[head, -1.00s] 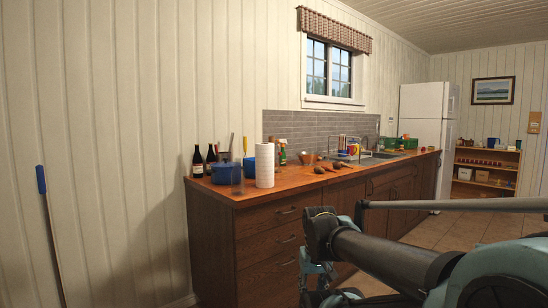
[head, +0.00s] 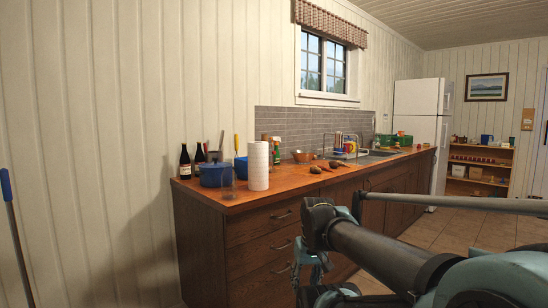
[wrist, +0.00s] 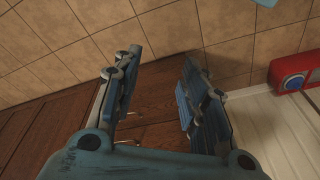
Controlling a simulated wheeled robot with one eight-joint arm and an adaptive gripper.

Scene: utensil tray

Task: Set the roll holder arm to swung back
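A white paper roll (head: 258,166) stands upright near the left end of the wooden counter (head: 290,185) in the head view. I cannot make out a holder arm on it or tell its position. My gripper (wrist: 162,62) shows in the wrist view with its two fingers spread apart and nothing between them. It points down past dark wood toward the tiled floor. In the head view, the gripper is below the counter top, in front of the drawers, partly hidden by my arm, and apart from the roll.
A blue pot (head: 215,175) and dark bottles (head: 185,162) stand left of the roll; a spray bottle (head: 276,151) is behind it. Drawer handles (head: 283,216) stick out. A blue-tipped pole (head: 6,185) leans at far left. A red object (wrist: 294,82) lies at right. Open floor (head: 470,230) is at right.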

